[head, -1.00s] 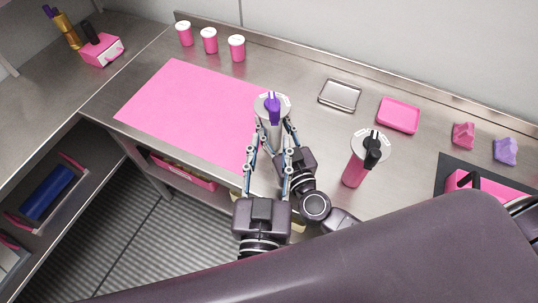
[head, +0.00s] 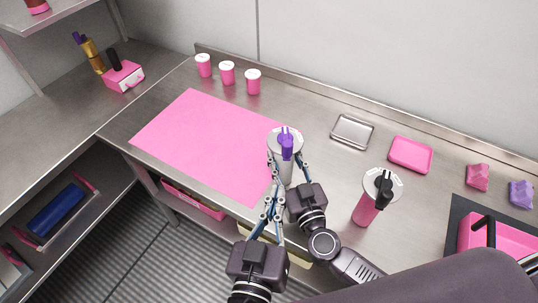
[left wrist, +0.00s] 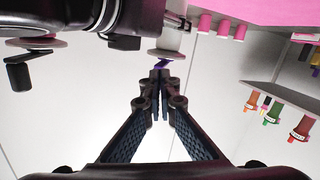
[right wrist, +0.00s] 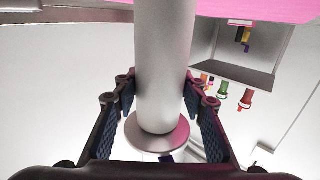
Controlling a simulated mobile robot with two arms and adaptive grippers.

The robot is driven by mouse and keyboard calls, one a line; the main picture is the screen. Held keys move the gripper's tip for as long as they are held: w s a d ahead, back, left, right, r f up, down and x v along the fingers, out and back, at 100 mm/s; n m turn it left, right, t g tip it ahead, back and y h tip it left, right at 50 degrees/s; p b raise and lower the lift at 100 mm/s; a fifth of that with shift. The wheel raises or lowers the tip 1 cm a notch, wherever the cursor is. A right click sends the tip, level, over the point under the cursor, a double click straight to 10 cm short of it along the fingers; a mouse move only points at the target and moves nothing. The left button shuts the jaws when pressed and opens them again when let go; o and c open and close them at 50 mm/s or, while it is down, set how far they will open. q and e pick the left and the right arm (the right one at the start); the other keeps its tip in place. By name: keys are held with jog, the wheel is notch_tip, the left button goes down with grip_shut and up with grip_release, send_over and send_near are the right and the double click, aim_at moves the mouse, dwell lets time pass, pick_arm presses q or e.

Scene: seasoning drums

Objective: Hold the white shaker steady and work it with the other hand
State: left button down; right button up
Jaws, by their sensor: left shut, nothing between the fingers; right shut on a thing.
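The white shaker (head: 286,172) has a pale round lid and a purple crank (head: 286,148) on top. My right gripper (head: 288,160) is shut on its pale body.
A pink shaker with a black crank (head: 368,205) stands to the right. A pink mat (head: 205,145) lies to the left. Pink cups with white lids (head: 228,73), a metal tray (head: 352,132) and a pink tray (head: 410,154) are at the back.

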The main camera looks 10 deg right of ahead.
pick_arm(q)
jog(key=w+a+f+n+g+h, duration=0.3)
jog(key=w+a+n+g+h, duration=0.2)
jog(key=w+a+n, duration=0.15)
jog(key=a+r+n+g+h, duration=0.1)
jog(key=a+r+g+h, duration=0.25)
jog(key=a+r, duration=0.25)
jog(key=s+r+x, duration=0.1)
jog(key=x, duration=1.2)
jog(key=shift+s+d+t, duration=0.3)
jog(key=shift+d+t, duration=0.05)
dwell(0.4)
